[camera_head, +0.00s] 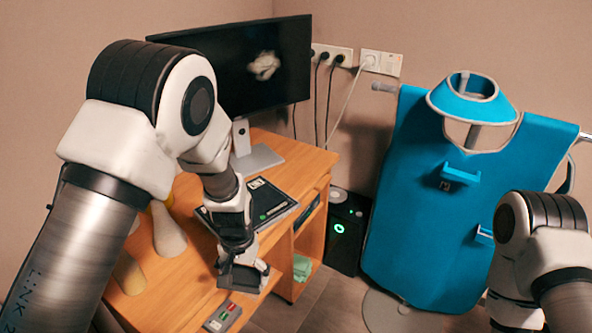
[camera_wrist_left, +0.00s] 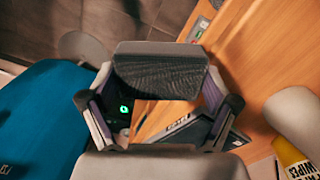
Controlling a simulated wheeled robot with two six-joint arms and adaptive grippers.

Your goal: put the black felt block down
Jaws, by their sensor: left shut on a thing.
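The black felt block (camera_wrist_left: 160,72) is a dark, ribbed-looking bar. It spans between the two fingers of my left gripper (camera_wrist_left: 160,105) in the left wrist view. I cannot tell whether the block touches the desk top. My right arm shows at the lower right of the head view, but its gripper is not visible.
A monitor (camera_head: 235,62) stands at the back of the desk. Pale bottles (camera_head: 167,232) stand left. A blue apron (camera_head: 440,225) hangs at right.

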